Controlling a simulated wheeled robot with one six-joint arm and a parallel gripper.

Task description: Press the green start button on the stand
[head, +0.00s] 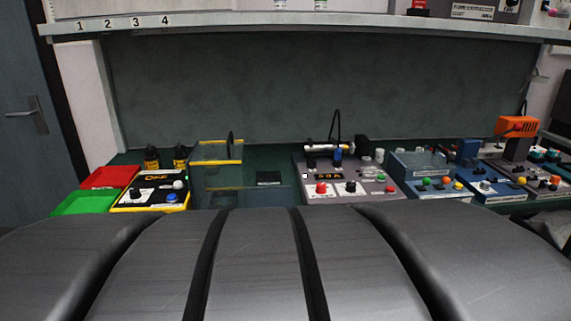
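In the head view, a grey stand (312,166) sits on the bench right of centre, with an amber display (328,178). It carries a red button (321,188) and a black and white control (351,187). My gripper is not in view.
A green tray (85,202) and a red tray (110,177) lie at the left, beside a yellow-edged panel (150,193). A clear box (217,153) with yellow edges stands left of centre. An orange-headed device (517,127) stands at the right. A shelf (300,22) runs above.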

